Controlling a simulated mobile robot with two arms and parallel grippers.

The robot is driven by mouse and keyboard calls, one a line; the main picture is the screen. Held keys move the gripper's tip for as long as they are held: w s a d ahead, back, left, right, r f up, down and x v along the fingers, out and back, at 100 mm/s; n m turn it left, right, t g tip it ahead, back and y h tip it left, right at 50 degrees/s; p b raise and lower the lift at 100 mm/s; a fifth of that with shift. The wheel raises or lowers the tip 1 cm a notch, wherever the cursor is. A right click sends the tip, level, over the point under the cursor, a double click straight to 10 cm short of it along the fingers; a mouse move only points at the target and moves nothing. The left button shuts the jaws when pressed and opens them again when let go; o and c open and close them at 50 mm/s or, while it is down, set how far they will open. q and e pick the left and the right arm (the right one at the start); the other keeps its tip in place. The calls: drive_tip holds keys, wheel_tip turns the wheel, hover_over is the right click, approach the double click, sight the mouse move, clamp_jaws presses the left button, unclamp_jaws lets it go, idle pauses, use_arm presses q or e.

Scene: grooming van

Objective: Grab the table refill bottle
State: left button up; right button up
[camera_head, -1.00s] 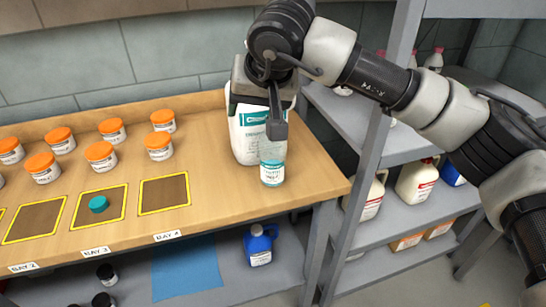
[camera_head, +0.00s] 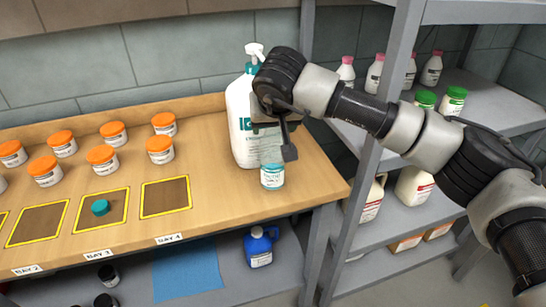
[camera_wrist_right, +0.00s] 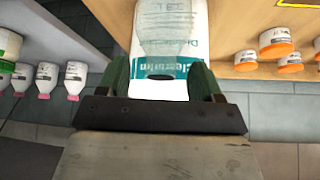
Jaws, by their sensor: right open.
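A large white spray bottle (camera_head: 243,125) with a teal label and white trigger top stands upright near the right end of the wooden table (camera_head: 228,190). A small clear bottle (camera_head: 272,177) with a teal-and-white label stands in front of it, its upper part hidden by my right gripper (camera_head: 280,150). I cannot tell which is the table refill bottle. My right gripper is open above the small bottle and in front of the large one. In the right wrist view a white and teal bottle (camera_wrist_right: 172,25) shows beyond and between the open fingers (camera_wrist_right: 160,80). My left gripper is not in view.
Several orange-lidded jars (camera_head: 102,158) and marked bays (camera_head: 166,196) lie to the left. A grey shelf rack (camera_head: 385,228) with bottles and jugs stands close on the right. A blue jug (camera_head: 260,246) sits on the lower shelf under the table.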

drive_tip(key=shift+w+a+f, duration=0.1)
drive_tip(key=shift+w+f, duration=0.1)
drive_tip(key=shift+f, duration=0.1)
drive_tip(key=shift+c, duration=0.5)
drive_tip(key=shift+s, duration=0.1)
clamp_jaws()
